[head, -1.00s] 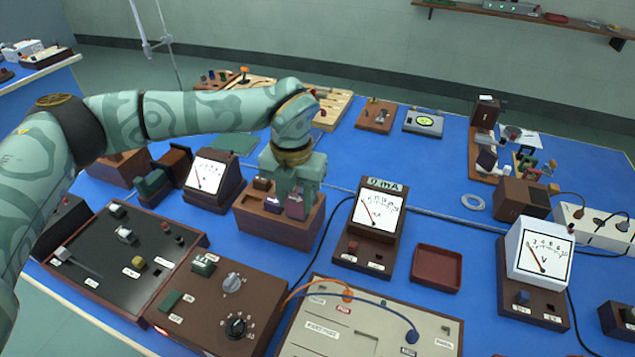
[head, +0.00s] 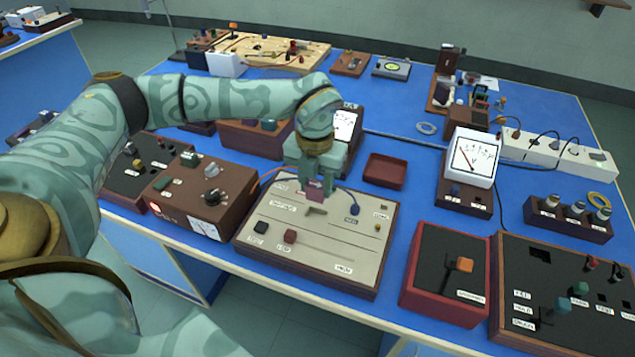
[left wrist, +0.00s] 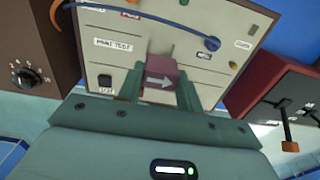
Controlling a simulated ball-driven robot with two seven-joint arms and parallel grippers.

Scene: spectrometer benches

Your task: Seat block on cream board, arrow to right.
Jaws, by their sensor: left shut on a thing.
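My left gripper (head: 316,188) is shut on a mauve block (left wrist: 162,78) and holds it over the back half of the cream board (head: 330,250). In the left wrist view the block sits between the two green fingers (left wrist: 160,90), and its white arrow points right. The cream board (left wrist: 115,68) lies behind it there. A dark slot (head: 316,211) shows on the board just in front of the block. I cannot tell whether the block touches the board. My right gripper is not in view.
A blue lead (head: 352,198) ends on the board, near the gripper. A dark red block (head: 290,236) and a black one (head: 261,227) sit at the board's front left. A brown control box (head: 190,198) stands left and a red box (head: 445,275) right. An empty red tray (head: 385,170) lies behind.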

